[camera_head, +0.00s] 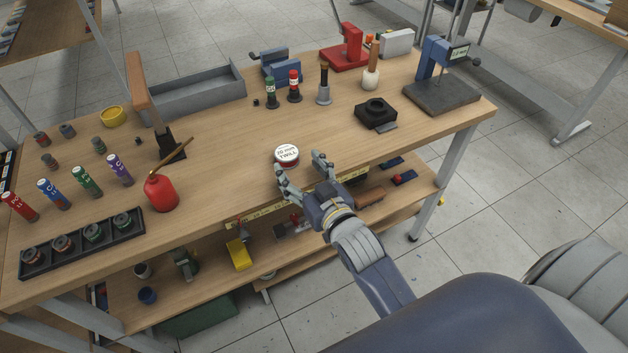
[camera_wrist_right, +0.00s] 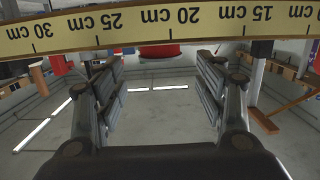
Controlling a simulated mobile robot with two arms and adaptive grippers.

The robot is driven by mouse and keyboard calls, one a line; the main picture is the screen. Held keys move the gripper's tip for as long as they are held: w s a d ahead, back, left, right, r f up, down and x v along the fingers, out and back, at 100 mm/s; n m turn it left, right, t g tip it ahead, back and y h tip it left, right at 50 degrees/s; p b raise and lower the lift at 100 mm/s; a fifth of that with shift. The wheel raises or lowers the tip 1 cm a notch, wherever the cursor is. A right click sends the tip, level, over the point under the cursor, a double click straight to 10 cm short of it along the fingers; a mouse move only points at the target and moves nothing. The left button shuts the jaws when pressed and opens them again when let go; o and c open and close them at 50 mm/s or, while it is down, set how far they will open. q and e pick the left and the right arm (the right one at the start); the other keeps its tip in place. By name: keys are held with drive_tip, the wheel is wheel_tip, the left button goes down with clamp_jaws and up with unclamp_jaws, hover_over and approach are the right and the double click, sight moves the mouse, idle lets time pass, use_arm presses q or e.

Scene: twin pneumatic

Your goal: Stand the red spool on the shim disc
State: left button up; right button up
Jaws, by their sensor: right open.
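The red spool (camera_head: 287,156), with a white top label reading "20 mm TWILL", stands near the front edge of the workbench. My right gripper (camera_head: 299,166) is open at that edge, its two fingers pointing toward the spool from the front right. The spool is not gripped. The right wrist view, which seems upside down, shows a red body (camera_wrist_right: 160,50), apparently the spool, between the spread fingers (camera_wrist_right: 162,85), partly hidden by the ruler strip. I cannot pick out the shim disc for certain. My left gripper is not in view.
A dark block with a round ring (camera_head: 376,112) stands to the right. A red can (camera_head: 160,192) and a black tray of spools (camera_head: 83,243) lie left. Upright green and red handled pieces stand behind. The bench (camera_head: 235,160) is clear around the spool.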

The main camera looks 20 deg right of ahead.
drive_tip(key=s+p, duration=0.2)
drive_tip(key=s, duration=0.5)
drive_tip(key=shift+d+r, duration=0.2)
drive_tip(key=shift+r, duration=0.25)
drive_tip(key=shift+s+f, duration=0.1)
